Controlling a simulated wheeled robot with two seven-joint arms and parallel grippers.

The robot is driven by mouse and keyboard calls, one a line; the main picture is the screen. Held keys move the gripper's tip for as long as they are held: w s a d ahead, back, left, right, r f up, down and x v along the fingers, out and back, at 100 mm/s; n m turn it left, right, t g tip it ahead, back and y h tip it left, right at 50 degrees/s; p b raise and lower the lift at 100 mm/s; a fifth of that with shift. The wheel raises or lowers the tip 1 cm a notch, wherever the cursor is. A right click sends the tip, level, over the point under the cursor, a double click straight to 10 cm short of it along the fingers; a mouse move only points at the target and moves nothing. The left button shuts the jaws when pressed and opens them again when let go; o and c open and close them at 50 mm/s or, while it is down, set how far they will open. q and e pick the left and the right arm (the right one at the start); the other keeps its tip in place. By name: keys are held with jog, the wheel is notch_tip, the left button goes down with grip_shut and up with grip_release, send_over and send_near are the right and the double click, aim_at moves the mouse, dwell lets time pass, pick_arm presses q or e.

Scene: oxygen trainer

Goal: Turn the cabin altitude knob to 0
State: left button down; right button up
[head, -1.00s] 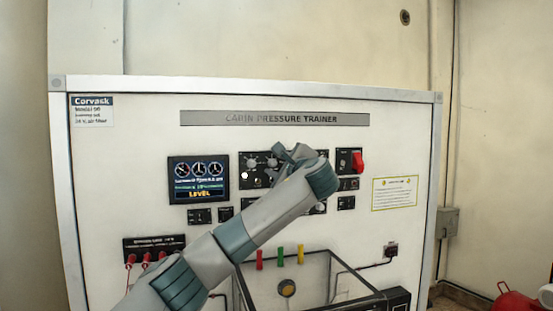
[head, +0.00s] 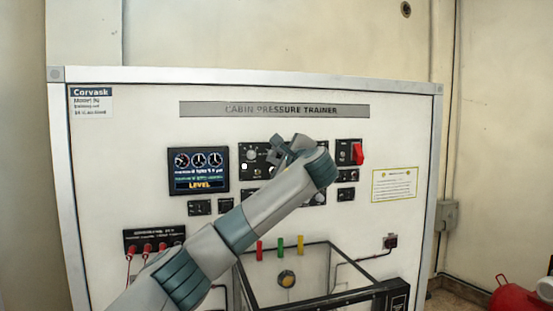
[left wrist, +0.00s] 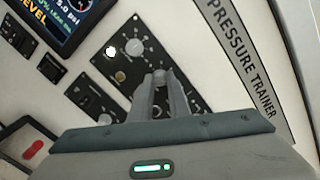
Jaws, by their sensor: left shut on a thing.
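The black knob panel (head: 244,175) is right of the gauge screen on the white trainer board, partly hidden behind my left arm in the head view. In the left wrist view the panel (left wrist: 88,69) carries a round silver knob (left wrist: 133,47), clear of the fingers. My left gripper (head: 275,150) is at this panel. In the left wrist view its two fingers (left wrist: 160,82) are shut around a small grey knob, mostly hidden between them. Knob labels and the pointer's setting are too small to read. My right gripper is not in view.
The gauge screen (head: 199,171) reads "LEVEL". A red switch (head: 358,154) is right of my gripper. Below stand an open-topped clear box (head: 340,268), coloured tabs and red plugs (head: 147,249) with cables.

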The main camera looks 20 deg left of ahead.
pick_arm(q)
jog(key=n+b, duration=0.7)
jog(key=shift+f+n+g, duration=0.3)
jog(key=n+b, duration=0.2)
jog(key=n, duration=0.1)
jog(key=shift+h, duration=0.3)
jog(key=n+b, duration=0.1)
jog(key=n, duration=0.2)
jog(key=shift+r+n, duration=0.1)
jog(key=shift+n, duration=0.3)
jog(key=n+b, duration=0.1)
jog(key=n, duration=0.2)
jog(key=shift+h, duration=0.3)
jog(key=n+t, duration=0.1)
jog(key=n, duration=0.6)
jog(key=shift+n, duration=0.4)
jog(key=shift+a, duration=0.1)
